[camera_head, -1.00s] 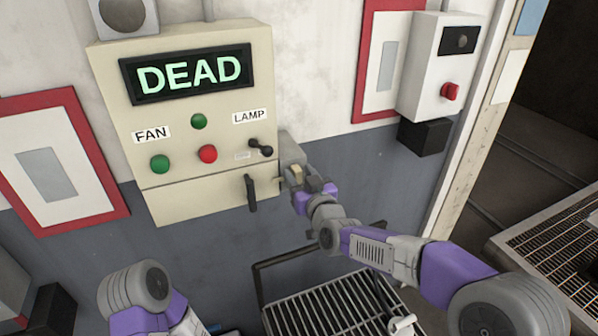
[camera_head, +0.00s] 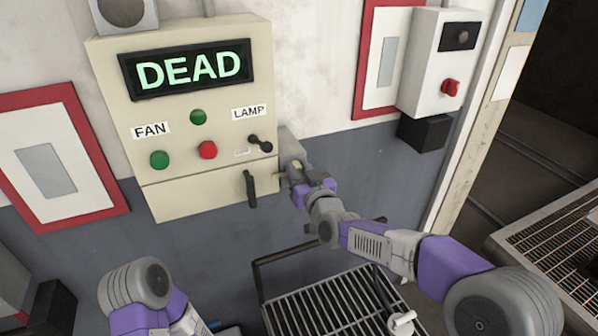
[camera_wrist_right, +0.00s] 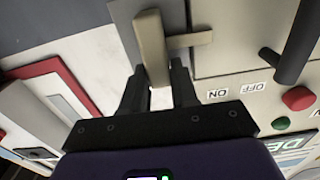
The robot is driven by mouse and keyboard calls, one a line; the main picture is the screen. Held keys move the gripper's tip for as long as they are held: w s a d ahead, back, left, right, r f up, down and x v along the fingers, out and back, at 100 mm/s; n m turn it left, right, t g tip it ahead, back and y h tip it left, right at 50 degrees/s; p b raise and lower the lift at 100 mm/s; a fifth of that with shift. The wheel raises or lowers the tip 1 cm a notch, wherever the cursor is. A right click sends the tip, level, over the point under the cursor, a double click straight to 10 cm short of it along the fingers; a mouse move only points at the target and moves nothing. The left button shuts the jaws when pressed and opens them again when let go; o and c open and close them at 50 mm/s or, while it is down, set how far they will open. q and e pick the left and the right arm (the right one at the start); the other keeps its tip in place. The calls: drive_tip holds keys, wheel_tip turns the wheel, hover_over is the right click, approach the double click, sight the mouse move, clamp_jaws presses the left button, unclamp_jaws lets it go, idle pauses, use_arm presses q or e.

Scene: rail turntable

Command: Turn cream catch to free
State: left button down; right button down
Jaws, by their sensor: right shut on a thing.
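The cream catch (camera_wrist_right: 152,48) is a short beige lever on a grey plate at the right side of the cream control box (camera_head: 112,90). In the right wrist view it stands between the fingers of my right gripper (camera_wrist_right: 157,85), which is shut on it. A flat beige bar reaches from behind the catch onto the box. In the head view my right gripper (camera_head: 300,178) is at the box's lower right side and largely hides the catch. My left gripper is out of view; only part of my left arm shows at lower left.
The box has a DEAD display (camera_head: 190,70), green and red buttons, a black LAMP switch (camera_head: 260,143) and a black handle (camera_head: 250,188) close left of my right gripper. A slatted rack (camera_head: 330,305) is below. A white box with a red knob (camera_head: 450,87) hangs at right.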

drive_tip(key=shift+d+f+m+b, duration=0.15)
drive_tip(key=shift+m+b, duration=0.35)
drive_tip(key=shift+b, duration=0.2)
drive_tip(key=m+b, duration=0.4)
drive_tip(key=m, duration=0.1)
drive_tip(key=d+f+m+b, duration=0.1)
drive_tip(key=m+b, duration=0.4)
drive_tip(key=m, duration=0.1)
drive_tip(key=w+d+f+m+b, duration=0.1)
drive_tip(key=m+b, duration=0.4)
drive_tip(key=shift+f, duration=0.2)
drive_tip(key=shift+m, duration=0.5)
drive_tip(key=c, duration=1)
unclamp_jaws()
drive_tip(key=shift+o, duration=0.2)
drive_tip(key=shift+s+d+b, duration=0.1)
drive_tip(key=shift+b, duration=0.2)
